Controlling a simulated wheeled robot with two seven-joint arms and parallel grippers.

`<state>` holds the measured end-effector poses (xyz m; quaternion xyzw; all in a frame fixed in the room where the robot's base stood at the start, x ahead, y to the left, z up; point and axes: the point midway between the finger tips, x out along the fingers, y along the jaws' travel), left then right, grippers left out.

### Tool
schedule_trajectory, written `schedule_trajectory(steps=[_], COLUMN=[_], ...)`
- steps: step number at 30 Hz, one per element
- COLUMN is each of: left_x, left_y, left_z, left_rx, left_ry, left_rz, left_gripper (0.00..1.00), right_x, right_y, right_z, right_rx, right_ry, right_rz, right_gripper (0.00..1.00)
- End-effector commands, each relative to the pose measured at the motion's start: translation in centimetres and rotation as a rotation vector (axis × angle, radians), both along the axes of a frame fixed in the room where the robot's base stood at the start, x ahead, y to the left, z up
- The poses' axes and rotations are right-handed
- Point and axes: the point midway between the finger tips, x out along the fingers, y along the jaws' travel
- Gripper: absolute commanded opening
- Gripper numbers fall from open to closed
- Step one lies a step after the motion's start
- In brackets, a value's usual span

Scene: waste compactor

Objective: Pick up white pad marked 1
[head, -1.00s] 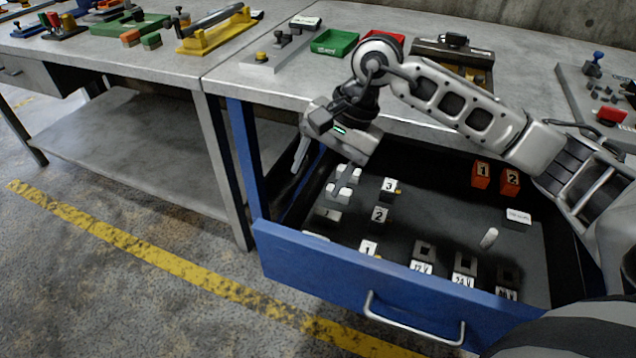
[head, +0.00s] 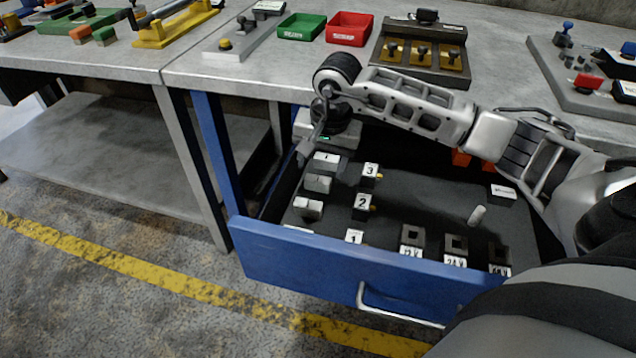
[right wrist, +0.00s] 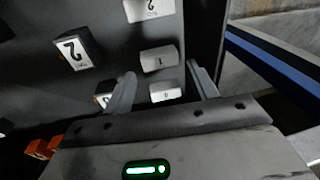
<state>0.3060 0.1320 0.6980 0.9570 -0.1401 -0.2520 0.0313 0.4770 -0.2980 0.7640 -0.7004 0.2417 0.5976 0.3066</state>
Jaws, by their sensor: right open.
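A pale pad (right wrist: 160,59) with a mark that looks like 1 lies in the open drawer, in the middle of a row in the right wrist view. It appears to be the grey pad (head: 318,183) at the drawer's left in the head view. A nearer pad (right wrist: 165,92) has a mark I cannot read; a farther white pad (right wrist: 148,8) reads 2. My right gripper (right wrist: 163,85) is open above this row, and the nearer pad shows between its fingers. I see no contact. In the head view, my right gripper (head: 309,148) hangs over the drawer's back left. My left gripper is not in view.
White blocks marked 3 (head: 370,172), 2 (head: 362,204) and 1 (head: 354,237) stand right of the pads. The blue drawer front (head: 365,270) and side wall bound the space. The bench top overhangs the drawer's back. Voltage-marked blocks (head: 412,240) stand at the front right.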

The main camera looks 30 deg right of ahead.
Motion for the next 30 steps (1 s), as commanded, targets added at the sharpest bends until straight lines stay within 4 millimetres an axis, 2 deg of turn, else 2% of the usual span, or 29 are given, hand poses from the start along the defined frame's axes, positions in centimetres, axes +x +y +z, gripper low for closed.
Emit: schedule_trajectory(steps=[7, 11, 17, 20, 21, 30], left_x=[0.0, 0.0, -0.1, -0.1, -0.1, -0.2], left_y=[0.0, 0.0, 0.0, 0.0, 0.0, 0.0], left_z=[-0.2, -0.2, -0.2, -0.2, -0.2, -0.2], left_rx=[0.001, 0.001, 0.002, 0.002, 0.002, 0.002], left_ry=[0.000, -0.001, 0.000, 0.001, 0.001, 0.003], left_rz=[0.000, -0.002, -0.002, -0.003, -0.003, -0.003], left_gripper=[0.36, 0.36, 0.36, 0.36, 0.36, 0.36], right_x=[0.5, 0.7, 0.7, 0.7, 0.7, 0.7], right_y=[0.0, 0.0, 0.0, 0.0, 0.0, 0.0], right_z=[-3.8, -4.5, -4.6, -4.6, -4.6, -4.5], right_rx=[0.002, 0.000, 0.000, -0.001, -0.001, -0.001], right_ry=[0.004, 0.001, 0.001, 0.001, 0.001, 0.001], right_rz=[-0.001, -0.001, -0.001, -0.001, -0.001, -0.001], right_gripper=[0.58, 0.58, 0.58, 0.33, 0.30, 0.29])
